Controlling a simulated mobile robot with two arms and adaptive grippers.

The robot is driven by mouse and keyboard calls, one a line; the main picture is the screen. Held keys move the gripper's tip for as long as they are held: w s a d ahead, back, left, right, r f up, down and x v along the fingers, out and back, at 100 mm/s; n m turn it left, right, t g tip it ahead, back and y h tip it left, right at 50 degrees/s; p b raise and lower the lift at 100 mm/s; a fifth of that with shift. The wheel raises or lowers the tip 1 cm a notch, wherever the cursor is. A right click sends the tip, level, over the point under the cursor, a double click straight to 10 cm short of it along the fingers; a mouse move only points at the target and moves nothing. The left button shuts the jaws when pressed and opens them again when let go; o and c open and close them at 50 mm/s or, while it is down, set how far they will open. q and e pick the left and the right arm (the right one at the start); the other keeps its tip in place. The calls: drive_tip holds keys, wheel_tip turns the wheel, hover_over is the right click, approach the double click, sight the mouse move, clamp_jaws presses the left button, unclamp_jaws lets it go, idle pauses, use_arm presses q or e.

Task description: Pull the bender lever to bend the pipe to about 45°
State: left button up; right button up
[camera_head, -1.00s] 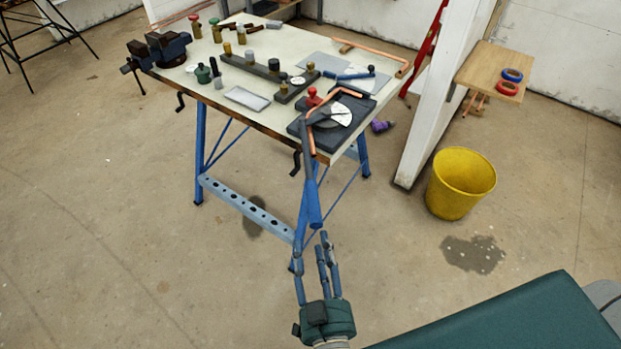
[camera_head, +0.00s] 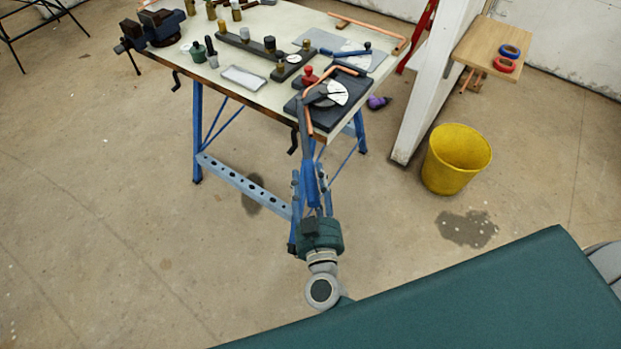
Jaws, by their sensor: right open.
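The pipe bender (camera_head: 341,112) is a dark block with a white dial (camera_head: 336,94), at the workbench's front right corner. A copper pipe (camera_head: 318,82) lies in it, with one part running to the upper right and another end pointing down past the bench edge. The bender lever (camera_head: 305,135) hangs over the front edge towards me and ends in a blue grip (camera_head: 311,180). My right gripper (camera_head: 311,182) is open, its fingers on either side of the blue grip. I cannot tell whether they touch it. My left gripper is out of view.
The workbench (camera_head: 300,30) also holds a vice (camera_head: 160,28), a grey tray (camera_head: 244,77) and a blue-handled tool (camera_head: 345,52). A yellow bucket (camera_head: 456,160) stands on the floor at right, beside a white partition (camera_head: 430,100).

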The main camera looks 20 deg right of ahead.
clamp_jaws()
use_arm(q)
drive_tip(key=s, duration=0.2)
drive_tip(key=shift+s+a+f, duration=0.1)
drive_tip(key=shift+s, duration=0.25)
use_arm(e)
drive_tip(key=shift+d, duration=0.1)
drive_tip(key=shift+s+d, duration=0.15)
drive_tip(key=shift+d, duration=0.15)
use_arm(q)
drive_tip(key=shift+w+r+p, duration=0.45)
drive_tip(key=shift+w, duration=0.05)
use_arm(e)
drive_tip(key=shift+s+d+f+n+y, duration=0.1)
drive_tip(key=shift+s+d+n+y, duration=0.15)
drive_tip(key=shift+d+y, duration=0.25)
drive_tip(key=shift+s+d+r+n+y, duration=0.15)
drive_tip(key=shift+d+n+y, duration=0.15)
drive_tip(key=shift+d, duration=0.35)
drive_tip(key=shift+s+d+f+n+y, duration=0.15)
drive_tip(key=shift+s+d+n+y, duration=0.1)
drive_tip(key=shift+d+y, duration=0.25)
drive_tip(key=shift+d, duration=0.15)
unclamp_jaws()
drive_tip(key=shift+d, duration=0.1)
